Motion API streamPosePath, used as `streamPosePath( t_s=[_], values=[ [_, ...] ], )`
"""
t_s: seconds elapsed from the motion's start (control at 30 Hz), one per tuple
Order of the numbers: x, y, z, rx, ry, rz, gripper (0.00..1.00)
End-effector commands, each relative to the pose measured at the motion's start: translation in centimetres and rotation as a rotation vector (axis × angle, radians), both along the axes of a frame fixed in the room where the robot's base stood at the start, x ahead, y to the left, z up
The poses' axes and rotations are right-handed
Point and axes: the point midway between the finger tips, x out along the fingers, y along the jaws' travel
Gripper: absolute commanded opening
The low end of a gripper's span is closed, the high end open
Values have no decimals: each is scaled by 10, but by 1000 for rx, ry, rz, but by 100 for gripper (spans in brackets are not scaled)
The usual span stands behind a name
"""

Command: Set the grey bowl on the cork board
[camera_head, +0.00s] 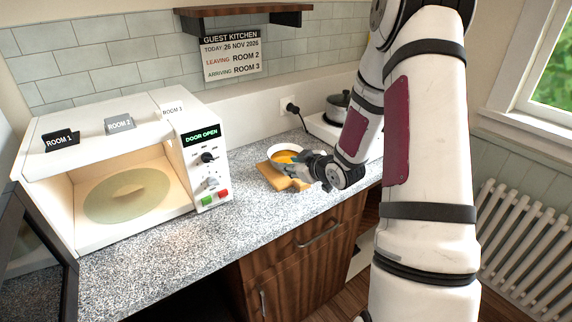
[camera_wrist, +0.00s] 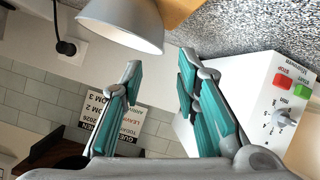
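The grey bowl (camera_head: 284,152) has an orange-yellow inside and stands upright on the counter side, over the back part of the tan cork board (camera_head: 268,175). It looks to rest on the board, but the contact is hidden. My gripper (camera_head: 304,169) is just right of the bowl, low over the board's right part. In the wrist view the bowl (camera_wrist: 125,22) is at the top, with a strip of board (camera_wrist: 178,10) beside it. My gripper's teal fingers (camera_wrist: 160,62) are spread with nothing between them, and the bowl is beyond the fingertips.
A white microwave (camera_head: 172,180) with its door open and an empty turntable stands left of the board. Room labels are on its top. A pot (camera_head: 338,107) on a hob is behind my arm. A shelf (camera_head: 243,15) hangs above. The speckled counter (camera_head: 225,235) in front is clear.

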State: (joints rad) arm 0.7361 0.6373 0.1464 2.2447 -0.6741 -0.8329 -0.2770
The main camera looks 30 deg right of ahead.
Motion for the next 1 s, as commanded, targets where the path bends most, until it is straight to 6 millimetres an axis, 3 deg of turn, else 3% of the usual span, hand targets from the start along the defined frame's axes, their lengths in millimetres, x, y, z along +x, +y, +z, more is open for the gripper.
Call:
streamPosePath(
  t_s=[0.17,0.33,0.47,0.77,1.0],
  values=[
    [-4,5,15,-18,24,-6,29],
    [-10,23,58,-66,112,-52,29],
    [-29,43,98,-84,191,-113,29],
    [-107,106,175,-22,332,-247,29],
    [-199,167,209,111,446,-294,29]
  ],
)
